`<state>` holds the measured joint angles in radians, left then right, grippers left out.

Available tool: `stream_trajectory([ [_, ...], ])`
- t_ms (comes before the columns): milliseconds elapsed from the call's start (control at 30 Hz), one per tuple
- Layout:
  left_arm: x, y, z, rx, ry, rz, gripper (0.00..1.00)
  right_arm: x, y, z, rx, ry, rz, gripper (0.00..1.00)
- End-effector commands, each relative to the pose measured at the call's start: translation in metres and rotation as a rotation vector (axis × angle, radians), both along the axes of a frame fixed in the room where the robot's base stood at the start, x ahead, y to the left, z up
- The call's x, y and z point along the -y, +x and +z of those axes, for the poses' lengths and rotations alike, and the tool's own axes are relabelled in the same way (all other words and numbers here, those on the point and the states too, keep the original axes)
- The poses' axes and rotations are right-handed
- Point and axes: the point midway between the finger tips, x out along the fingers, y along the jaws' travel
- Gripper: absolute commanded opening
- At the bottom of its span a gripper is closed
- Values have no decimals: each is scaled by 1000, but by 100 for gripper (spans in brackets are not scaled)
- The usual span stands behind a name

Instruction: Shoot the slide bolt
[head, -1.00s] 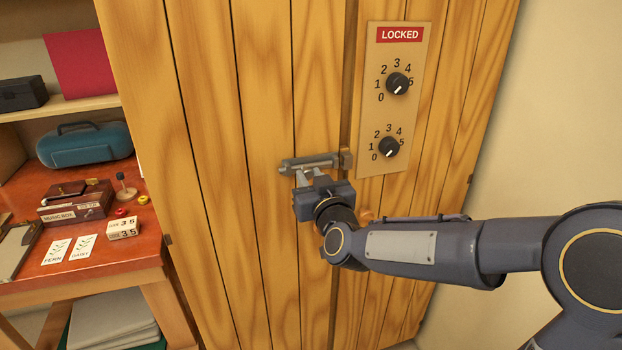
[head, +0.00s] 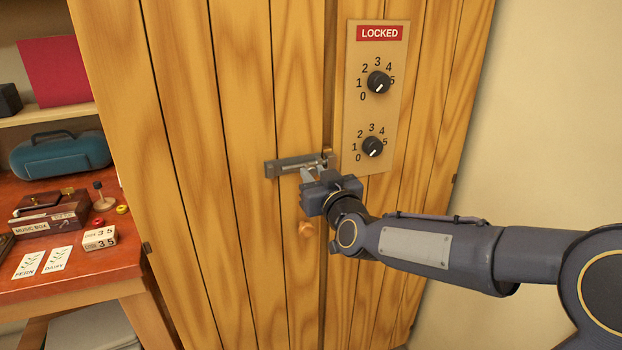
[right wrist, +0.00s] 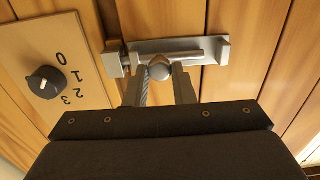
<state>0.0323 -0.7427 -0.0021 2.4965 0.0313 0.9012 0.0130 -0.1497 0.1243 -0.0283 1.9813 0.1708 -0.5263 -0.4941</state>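The slide bolt (head: 290,166) is a grey metal bolt lying level on the wooden cupboard door, left of the door seam. In the right wrist view its plate (right wrist: 215,50) runs across the top, with the round knob (right wrist: 158,69) near the plate's left end, close to the keeper (right wrist: 114,62). My right gripper (head: 308,174) is at the bolt from below; its fingers (right wrist: 160,86) stand on both sides of the knob and look closed on it. The bolt's tip is hard to make out at the keeper. My left gripper is not in view.
A panel (head: 352,105) with a red LOCKED sign (head: 380,33) and two dials (head: 378,82) (head: 372,147) is close above right. A red-topped desk (head: 75,270) with small items stands left.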

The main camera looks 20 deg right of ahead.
Motion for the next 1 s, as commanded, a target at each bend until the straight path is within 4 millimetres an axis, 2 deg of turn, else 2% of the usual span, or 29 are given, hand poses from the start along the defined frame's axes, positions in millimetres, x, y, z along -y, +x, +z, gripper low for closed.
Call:
stream_trajectory([
  [33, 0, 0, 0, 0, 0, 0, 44, 5, 0, 1, 2, 2, -11, 28],
  [167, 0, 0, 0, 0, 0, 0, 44, 4, 0, 1, 2, 2, -9, 45],
  [467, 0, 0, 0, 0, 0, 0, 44, 2, -2, 1, 2, 1, -6, 45],
  [567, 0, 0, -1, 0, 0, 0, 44, 3, -11, 1, 3, 1, -6, 45],
  [900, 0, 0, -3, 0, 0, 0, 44, 5, -66, 1, 3, 2, -8, 45],
  [1000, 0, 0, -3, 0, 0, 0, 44, 5, -74, 1, 2, 2, -8, 45],
])
